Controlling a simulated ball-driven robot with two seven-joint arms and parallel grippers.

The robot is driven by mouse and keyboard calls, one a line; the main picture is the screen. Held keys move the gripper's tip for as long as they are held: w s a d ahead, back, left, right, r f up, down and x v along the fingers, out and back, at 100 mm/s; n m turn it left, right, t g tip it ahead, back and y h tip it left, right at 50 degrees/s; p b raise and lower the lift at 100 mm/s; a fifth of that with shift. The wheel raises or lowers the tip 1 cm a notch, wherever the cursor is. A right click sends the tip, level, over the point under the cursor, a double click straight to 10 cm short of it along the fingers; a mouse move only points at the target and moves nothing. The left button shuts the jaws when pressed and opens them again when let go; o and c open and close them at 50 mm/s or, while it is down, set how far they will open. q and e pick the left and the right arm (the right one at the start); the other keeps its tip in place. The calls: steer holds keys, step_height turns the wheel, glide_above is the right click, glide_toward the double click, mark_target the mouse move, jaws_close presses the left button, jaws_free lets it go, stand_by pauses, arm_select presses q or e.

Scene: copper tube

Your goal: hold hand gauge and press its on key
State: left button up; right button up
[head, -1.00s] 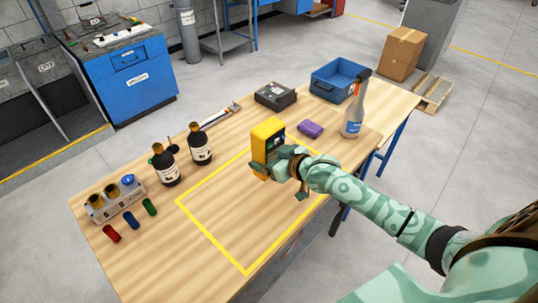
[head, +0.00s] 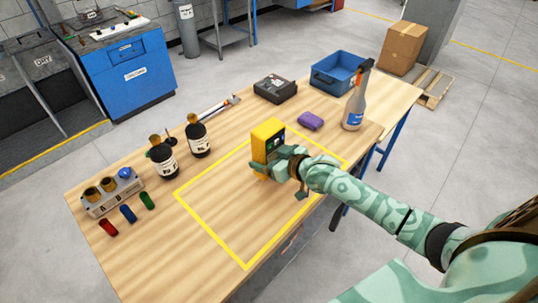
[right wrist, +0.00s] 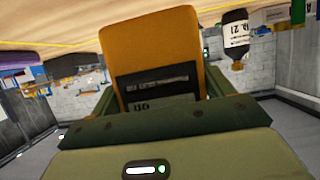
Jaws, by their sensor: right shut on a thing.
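The hand gauge (head: 267,139) is a yellow upright box with a dark face, near the far edge of the yellow-outlined area in the head view. My right gripper (head: 280,163) is shut on the hand gauge, around its lower part. In the right wrist view the orange-yellow gauge (right wrist: 150,50) rises between the green fingers, with a dark label panel towards the camera. The on key cannot be made out. My left gripper is not in view.
Two dark bottles (head: 163,160) stand left of the outline, near a tube rack (head: 112,193) and several coloured caps (head: 128,213). A purple block (head: 311,121), a spray bottle (head: 354,108), a blue bin (head: 338,72) and a black case (head: 275,89) are farther back. The outlined area's front is clear.

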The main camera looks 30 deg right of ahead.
steer(key=shift+f+b, duration=1.2)
steer(key=shift+f, duration=0.8)
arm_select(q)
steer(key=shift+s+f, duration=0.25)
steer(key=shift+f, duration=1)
arm_select(e)
steer(key=shift+f, duration=0.25)
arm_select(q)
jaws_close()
arm_select(e)
steer(key=shift+s, duration=0.1)
steer(key=shift+f, duration=0.1)
stand_by(2.5)
